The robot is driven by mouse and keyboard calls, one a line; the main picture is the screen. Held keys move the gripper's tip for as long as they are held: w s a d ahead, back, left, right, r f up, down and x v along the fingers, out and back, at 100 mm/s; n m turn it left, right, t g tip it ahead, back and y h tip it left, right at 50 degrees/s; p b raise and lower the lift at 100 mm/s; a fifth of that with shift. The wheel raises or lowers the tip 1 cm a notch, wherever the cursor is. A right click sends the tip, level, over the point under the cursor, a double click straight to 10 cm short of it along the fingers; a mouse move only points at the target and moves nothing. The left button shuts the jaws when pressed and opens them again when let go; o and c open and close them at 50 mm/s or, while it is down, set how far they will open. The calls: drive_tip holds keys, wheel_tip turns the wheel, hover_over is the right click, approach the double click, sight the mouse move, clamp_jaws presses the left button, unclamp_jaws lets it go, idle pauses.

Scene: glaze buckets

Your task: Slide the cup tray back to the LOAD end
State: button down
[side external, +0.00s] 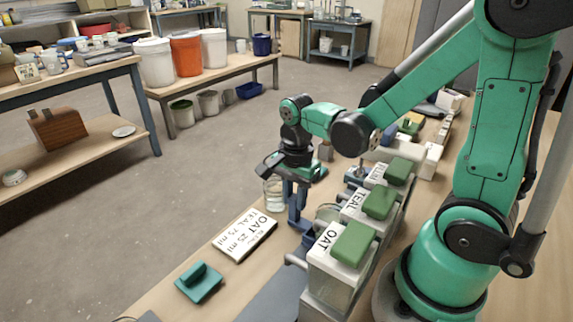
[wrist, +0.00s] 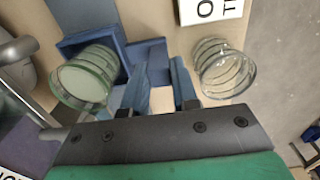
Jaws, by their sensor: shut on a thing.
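The cup tray (wrist: 88,40) is a blue frame around a clear glass cup (wrist: 82,80) at the left of the wrist view. A blue piece (wrist: 150,55) extends right from it toward my fingers. In the side view the tray (side external: 308,241) is mostly hidden behind my gripper and the OAT container. My gripper (side external: 297,212) points down beside the cup, its blue fingers low at the bench. In the wrist view my gripper (wrist: 163,88) is shut on the tray's blue piece; the exact contact is partly hidden. The LOAD end is not legible in either view.
A second glass jar (wrist: 225,68) stands right of my fingers. Containers labelled OAT (side external: 328,275) and TEAL (side external: 366,215), with green tops, line the bench right of my gripper. A recipe card (side external: 245,235) and a teal handled block (side external: 199,282) lie toward the left edge.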

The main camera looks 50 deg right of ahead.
drive_tip(key=shift+a, duration=5.65)
drive_tip(key=shift+a, duration=4.45)
drive_tip(key=c, duration=0.8)
unclamp_jaws()
drive_tip(key=shift+o, duration=0.2)
drive_tip(key=shift+r, duration=0.1)
wheel_tip(320, 180, up, 7)
